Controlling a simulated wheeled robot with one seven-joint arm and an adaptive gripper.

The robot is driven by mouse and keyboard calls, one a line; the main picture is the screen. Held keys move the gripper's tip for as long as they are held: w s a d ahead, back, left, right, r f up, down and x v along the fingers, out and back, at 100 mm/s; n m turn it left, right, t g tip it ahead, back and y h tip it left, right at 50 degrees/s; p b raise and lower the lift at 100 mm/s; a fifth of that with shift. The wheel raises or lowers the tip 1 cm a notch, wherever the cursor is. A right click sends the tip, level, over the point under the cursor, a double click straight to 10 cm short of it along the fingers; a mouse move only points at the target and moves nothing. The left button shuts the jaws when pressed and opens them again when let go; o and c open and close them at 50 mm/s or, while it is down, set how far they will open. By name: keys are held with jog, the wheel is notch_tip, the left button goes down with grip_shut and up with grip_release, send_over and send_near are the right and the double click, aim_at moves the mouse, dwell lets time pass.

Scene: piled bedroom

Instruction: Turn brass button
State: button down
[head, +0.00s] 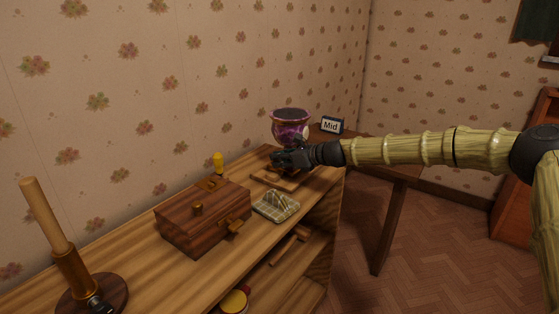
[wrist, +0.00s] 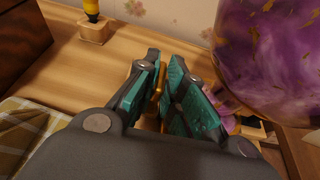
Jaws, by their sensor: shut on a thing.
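My gripper (head: 283,158) is at the foot of a purple marbled vessel, above its wooden base. In the wrist view the teal-padded fingers (wrist: 165,78) are closed around a small brass-coloured piece (wrist: 158,92), which appears to be the brass button. Only a narrow strip of it shows between the pads. The gripper hides it in the head view. The purple vessel (head: 290,131) has a dark top and gold flecks; it fills the upper right of the wrist view (wrist: 275,50), close beside the right finger.
A wooden box (head: 190,235) with a knob and a plaid item (head: 277,206) stand left of my gripper on the shelf top. A yellow-topped piece (head: 218,161) is behind the box. A "Mid" sign (head: 332,125) is beyond the vessel. A candle-like stick (head: 46,215) stands front left.

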jog(key=c, duration=1.5)
grip_release()
jog(key=shift+f, duration=0.1)
jog(key=shift+d, duration=0.1)
jog(key=v, duration=1.2)
